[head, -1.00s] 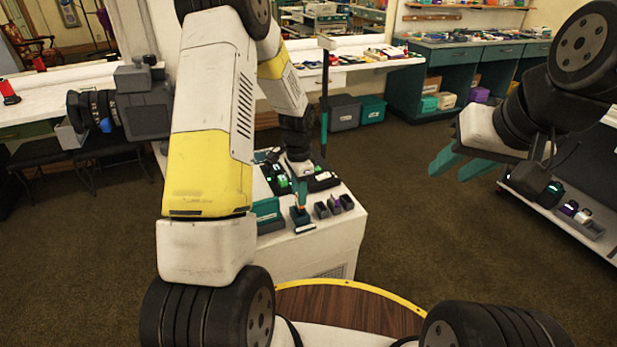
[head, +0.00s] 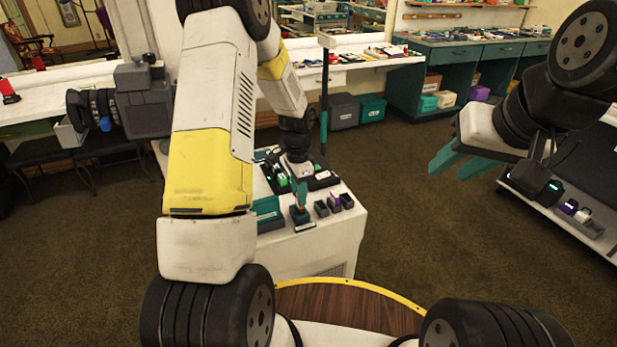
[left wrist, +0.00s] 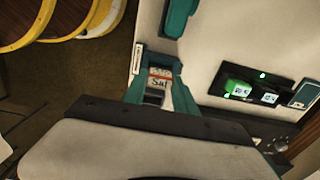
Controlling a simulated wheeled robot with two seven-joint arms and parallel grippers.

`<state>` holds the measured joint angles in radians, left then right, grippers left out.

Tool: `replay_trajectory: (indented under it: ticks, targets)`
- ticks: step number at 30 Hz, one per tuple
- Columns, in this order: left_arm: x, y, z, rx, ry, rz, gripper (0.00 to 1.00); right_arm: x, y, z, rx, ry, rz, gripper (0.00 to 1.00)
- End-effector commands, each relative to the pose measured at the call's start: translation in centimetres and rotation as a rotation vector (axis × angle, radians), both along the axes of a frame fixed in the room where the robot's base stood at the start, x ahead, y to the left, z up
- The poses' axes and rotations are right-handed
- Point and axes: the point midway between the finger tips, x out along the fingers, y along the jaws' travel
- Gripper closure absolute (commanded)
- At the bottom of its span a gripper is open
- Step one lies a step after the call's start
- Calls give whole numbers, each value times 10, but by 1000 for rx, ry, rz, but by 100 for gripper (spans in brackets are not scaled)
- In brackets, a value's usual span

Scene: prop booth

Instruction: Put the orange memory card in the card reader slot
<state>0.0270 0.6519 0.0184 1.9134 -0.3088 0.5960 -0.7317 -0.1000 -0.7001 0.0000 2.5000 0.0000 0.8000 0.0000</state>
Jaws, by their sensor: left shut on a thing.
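My left gripper (head: 299,205) points down over the front of the white counter (head: 330,245), and its teal fingers also show in the left wrist view (left wrist: 160,82). They are shut on the orange memory card (left wrist: 160,76), whose pale label and orange band show between them. The card reader (head: 302,218), a small dark teal block with a white label, is directly under the fingertips. I cannot tell whether the card's lower edge is in the slot. My right gripper (head: 447,173) is open and empty, held in the air at the right.
Small dark holders (head: 334,204) stand right of the reader, one with a purple item. A teal box (head: 267,211) is on its left. A black tray (head: 322,180) with green-lit items lies behind. A thin dark post (head: 325,110) rises behind the counter.

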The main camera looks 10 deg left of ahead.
Motion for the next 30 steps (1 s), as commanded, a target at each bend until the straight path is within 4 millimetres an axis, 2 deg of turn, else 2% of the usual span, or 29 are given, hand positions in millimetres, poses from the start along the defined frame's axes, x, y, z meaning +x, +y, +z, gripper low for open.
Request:
replay_trajectory:
  ticks: [14,30]
  targets:
    - [0,0,-1,0,0,0,100,0,0,0,0,0,0,64]
    - [0,0,-14,0,0,1,100,0,0,0,0,0,0,64]
